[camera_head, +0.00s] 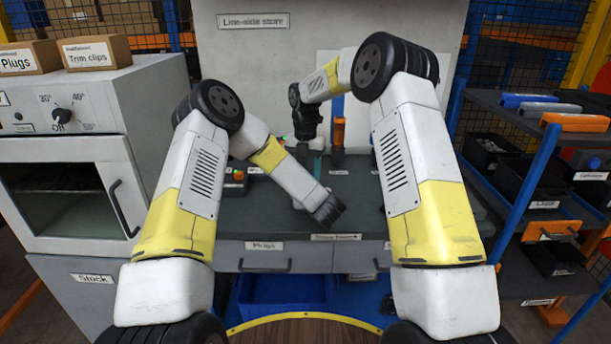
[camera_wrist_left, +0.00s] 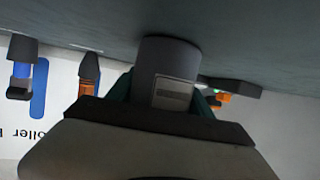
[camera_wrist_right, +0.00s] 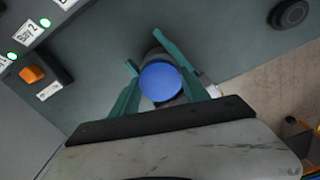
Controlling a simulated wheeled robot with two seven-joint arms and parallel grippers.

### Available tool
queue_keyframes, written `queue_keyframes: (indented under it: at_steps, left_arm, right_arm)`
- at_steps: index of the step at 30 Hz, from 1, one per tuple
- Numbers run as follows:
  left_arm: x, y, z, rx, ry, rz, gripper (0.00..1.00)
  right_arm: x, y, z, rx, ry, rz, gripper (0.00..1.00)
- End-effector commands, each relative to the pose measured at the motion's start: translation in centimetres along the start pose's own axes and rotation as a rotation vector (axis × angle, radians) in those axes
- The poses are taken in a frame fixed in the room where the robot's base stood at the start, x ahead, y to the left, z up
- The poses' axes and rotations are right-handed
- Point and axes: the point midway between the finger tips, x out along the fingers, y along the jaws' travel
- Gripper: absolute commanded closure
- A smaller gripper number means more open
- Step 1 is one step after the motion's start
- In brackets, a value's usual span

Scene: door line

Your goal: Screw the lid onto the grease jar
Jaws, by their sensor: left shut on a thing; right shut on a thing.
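The grease jar (camera_wrist_left: 168,62) is a grey cylinder with a pale label panel. In the left wrist view, which shows the bench at the top, it stands at the bench surface between the teal fingers of my left gripper (camera_wrist_left: 163,92). The round blue lid (camera_wrist_right: 160,82) lies between the teal fingers of my right gripper (camera_wrist_right: 148,52), with grey jar body showing behind it. Whether the lid touches the jar rim or is threaded cannot be told. In the head view my right gripper (camera_head: 318,165) is above the bench; jar and lid are not clearly visible there.
The dark green bench (camera_head: 280,205) has drawers along its front. An orange-handled tool (camera_head: 338,132) stands at the back. A control box with an orange button (camera_head: 237,177) sits at the left. A black round object (camera_wrist_right: 290,13) lies on the bench. A blue rack (camera_head: 530,180) stands at right.

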Motion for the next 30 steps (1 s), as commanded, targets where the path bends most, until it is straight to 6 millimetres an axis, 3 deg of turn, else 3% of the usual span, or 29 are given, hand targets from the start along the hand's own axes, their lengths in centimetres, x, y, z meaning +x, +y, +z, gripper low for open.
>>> queue_keyframes:
  at_steps: [8, 9, 12, 22, 30]
  left_arm:
    - [-0.1, 0.3, 0.0, 0.001, 0.0, 0.006, 1.0]
    - [-0.1, 0.3, 0.0, 0.001, 0.0, 0.006, 1.0]
    - [-0.1, 0.2, 0.0, 0.001, 0.0, 0.005, 1.0]
    - [-0.1, 0.1, -0.1, 0.0, 0.001, 0.003, 1.0]
    - [-0.1, 0.1, -0.1, 0.0, 0.001, 0.002, 1.0]
  right_arm:
    - [-0.1, 0.3, -0.1, 0.023, -0.001, 0.005, 0.95]
    - [-0.1, 0.3, -0.1, 0.022, -0.001, 0.006, 0.43]
    - [-0.1, 0.3, -0.1, 0.022, -0.001, 0.005, 0.25]
    - [-0.3, 0.1, 0.0, 0.023, -0.001, 0.003, 0.25]
    - [-3.7, 0.1, 0.0, 0.023, -0.002, 0.003, 0.25]
